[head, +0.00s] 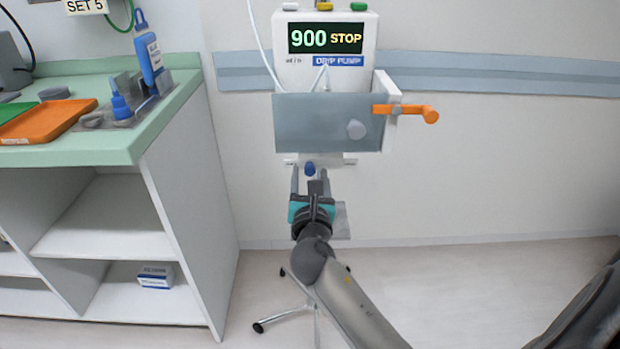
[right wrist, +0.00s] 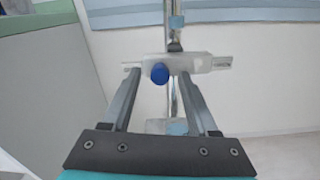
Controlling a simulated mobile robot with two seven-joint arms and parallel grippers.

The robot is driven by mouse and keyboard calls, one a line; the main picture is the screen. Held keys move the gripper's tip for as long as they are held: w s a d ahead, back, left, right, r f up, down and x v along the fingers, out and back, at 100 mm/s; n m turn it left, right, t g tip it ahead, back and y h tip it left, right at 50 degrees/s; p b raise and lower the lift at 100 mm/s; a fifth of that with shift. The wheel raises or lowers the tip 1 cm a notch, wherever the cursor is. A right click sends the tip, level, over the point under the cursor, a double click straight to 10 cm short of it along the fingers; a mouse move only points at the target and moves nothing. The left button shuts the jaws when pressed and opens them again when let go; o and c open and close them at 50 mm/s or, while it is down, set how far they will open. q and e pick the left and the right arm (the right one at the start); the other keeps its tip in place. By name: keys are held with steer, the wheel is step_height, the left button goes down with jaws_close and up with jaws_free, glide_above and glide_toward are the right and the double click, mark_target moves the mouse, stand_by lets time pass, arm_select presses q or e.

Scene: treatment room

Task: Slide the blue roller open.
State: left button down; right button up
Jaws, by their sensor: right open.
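The blue roller (head: 310,169) is a small round knob under the pump, on a pale horizontal bracket (head: 347,162). In the right wrist view the roller (right wrist: 159,73) sits in front of the bracket (right wrist: 205,62), left of the bracket's middle. My right gripper (head: 310,172) is open, its two fingers pointing up toward the bracket. In the right wrist view the roller shows between the fingertips of my right gripper (right wrist: 158,75), with a gap on both sides; I cannot tell the exact depth between them. My left gripper is not in view.
The drip pump (head: 290,75), showing 900 STOP, stands above with a grey front panel (head: 315,125) and an orange lever (head: 410,111) at right. A green-topped counter (head: 110,150) with an orange tray (head: 45,122) and bottles is at left. Wheeled stand legs (head: 285,318) are below.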

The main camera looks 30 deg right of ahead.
steer(key=shift+w+d, duration=0.25)
steer(key=shift+w, duration=0.15)
jaws_close()
stand_by(0.4)
stand_by(0.9)
